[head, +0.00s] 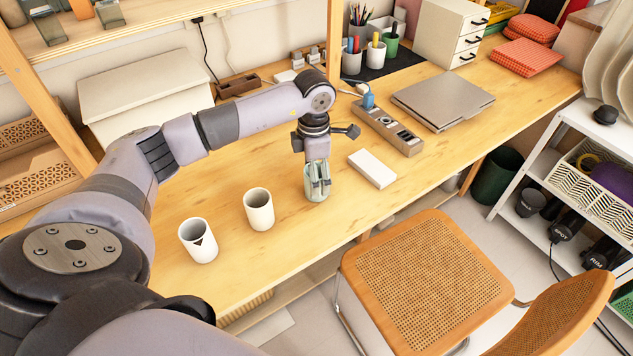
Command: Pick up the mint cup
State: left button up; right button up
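The mint cup (309,193) is a pale green cup on the wooden desk, to the right of two cream cups. My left gripper (319,184) points straight down at it from above. Its fingers overlap the cup and hide much of the rim and near wall. I cannot tell whether they press on the wall or are just around it. The cup looks upright, at desk level. My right gripper is not in view.
A cream cup (259,210) and a white cup with a dark triangle (199,241) stand to the left on the desk (290,262). A white box (372,168) lies close right of the mint cup. A power strip (388,129) and laptop (443,100) are beyond. A chair (428,283) stands in front.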

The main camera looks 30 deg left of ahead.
pick_arm(q)
jog(key=f, duration=0.2)
jog(key=f+p, duration=0.1)
jog(key=f, duration=0.1)
jog(key=shift+w, duration=0.3)
jog(key=shift+f, duration=0.45)
jog(key=c, duration=1.3)
jog(key=shift+c, duration=0.3)
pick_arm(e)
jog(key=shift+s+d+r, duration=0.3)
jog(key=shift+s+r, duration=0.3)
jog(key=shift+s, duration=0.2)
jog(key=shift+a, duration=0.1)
